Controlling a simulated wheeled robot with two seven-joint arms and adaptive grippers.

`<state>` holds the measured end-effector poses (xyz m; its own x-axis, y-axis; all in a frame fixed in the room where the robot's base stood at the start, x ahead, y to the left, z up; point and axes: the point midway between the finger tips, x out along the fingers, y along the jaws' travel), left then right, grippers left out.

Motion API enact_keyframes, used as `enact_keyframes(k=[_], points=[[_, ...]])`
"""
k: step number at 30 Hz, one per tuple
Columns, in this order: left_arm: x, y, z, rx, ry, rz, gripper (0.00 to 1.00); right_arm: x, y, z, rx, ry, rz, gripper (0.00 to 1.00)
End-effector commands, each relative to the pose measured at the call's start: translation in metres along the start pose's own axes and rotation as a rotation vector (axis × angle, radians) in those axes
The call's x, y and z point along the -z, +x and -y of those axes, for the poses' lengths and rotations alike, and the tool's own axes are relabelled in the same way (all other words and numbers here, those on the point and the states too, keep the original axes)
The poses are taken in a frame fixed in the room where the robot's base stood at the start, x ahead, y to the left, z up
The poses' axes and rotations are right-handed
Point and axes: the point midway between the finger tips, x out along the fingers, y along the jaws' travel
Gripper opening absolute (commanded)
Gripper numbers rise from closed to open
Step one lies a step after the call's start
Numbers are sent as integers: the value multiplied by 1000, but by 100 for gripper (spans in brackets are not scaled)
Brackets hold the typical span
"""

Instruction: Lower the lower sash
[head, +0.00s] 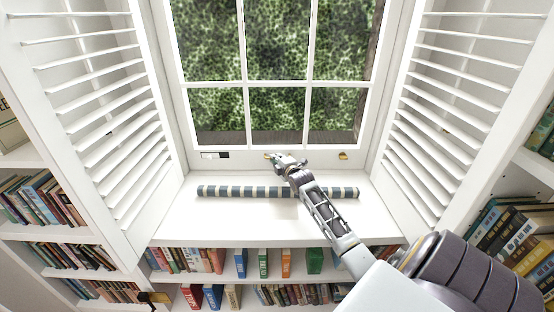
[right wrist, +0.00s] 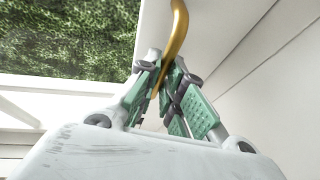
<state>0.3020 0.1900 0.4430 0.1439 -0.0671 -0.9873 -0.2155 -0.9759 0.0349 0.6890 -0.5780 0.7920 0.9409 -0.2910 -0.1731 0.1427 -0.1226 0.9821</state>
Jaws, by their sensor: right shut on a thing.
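The lower sash (head: 225,158) is a white frame with a grid of panes and green foliage behind it. Its bottom rail runs just above the sill in the head view; I cannot tell how large any gap under it is. A second brass lift (head: 343,155) shows free on the right of the rail. My left gripper is out of view.
A striped draught roll (head: 235,191) lies across the white sill (head: 225,222), and my right arm passes over it. Louvred shutters stand open at left (head: 105,130) and right (head: 445,100). Bookshelves (head: 200,284) fill the space below and beside the sill.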

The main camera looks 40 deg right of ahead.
Motion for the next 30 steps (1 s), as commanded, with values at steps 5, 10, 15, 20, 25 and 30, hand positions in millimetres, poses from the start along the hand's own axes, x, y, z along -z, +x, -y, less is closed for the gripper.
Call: enact_keyframes(k=[5,10,15,20,25,30], points=[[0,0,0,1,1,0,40,0,0,11,19,0,1,26],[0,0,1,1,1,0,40,0,0,8,14,0,0,31],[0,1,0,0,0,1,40,0,0,6,10,0,0,31],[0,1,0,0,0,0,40,0,-3,5,8,0,0,31],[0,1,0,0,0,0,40,0,-10,4,8,0,0,31],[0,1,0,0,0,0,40,0,-22,5,9,-2,0,31]])
